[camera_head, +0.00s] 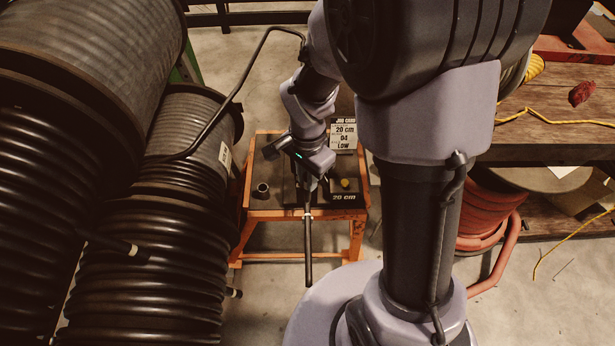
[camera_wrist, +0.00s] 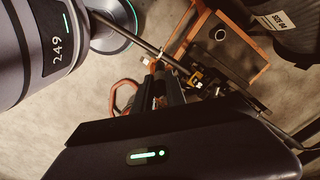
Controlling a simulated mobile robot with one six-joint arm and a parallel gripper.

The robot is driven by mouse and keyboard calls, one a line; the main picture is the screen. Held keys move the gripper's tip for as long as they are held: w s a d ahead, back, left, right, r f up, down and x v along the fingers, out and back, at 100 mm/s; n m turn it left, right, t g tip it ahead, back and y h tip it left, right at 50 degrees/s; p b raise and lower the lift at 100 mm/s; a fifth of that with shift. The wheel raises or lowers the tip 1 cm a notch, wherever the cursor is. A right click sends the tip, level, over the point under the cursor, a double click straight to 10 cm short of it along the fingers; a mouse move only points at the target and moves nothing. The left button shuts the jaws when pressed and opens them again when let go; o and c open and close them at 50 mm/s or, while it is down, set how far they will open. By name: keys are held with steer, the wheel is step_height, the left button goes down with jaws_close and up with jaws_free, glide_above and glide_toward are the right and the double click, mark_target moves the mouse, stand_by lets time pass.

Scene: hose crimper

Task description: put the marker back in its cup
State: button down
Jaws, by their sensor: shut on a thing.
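My gripper (camera_head: 310,184) is low over the orange-edged stand, pointing down, with its fingers closed. In the wrist view its dark fingers (camera_wrist: 168,82) are shut on a slim dark thing, which I take to be the marker; it is mostly hidden and blends with the fingers. The small round cup (camera_head: 262,190) stands upright on the left part of the stand, to the left of my gripper and apart from it. In the wrist view the cup (camera_wrist: 220,34) shows its pale rim and dark inside, and nothing sticks out of it.
A long dark rod or hose (camera_head: 308,255) with a pale band juts past the front of the stand (camera_head: 256,214), close by my gripper. Large hose reels (camera_head: 165,230) crowd the left.

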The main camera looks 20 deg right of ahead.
steer(key=w+a+f+b, duration=0.3)
steer(key=w+a+f, duration=0.25)
steer(key=w, duration=0.35)
steer(key=w+a+f+b, duration=0.3)
steer(key=w+a+f, duration=0.1)
steer(key=w+f, duration=0.4)
step_height(320, 180, down, 9)
steer(key=w+b, duration=0.1)
steer(key=b, duration=0.3)
steer(key=shift+w+r, duration=0.2)
steer(key=shift+w, duration=0.2)
steer(key=shift+a+f+b, duration=0.1)
steer(key=shift+b, duration=0.2)
steer(key=shift+f, duration=0.15)
steer(key=c, duration=1.4)
jaws_free()
steer(key=shift+o, duration=0.2)
steer(key=shift+r, duration=0.2)
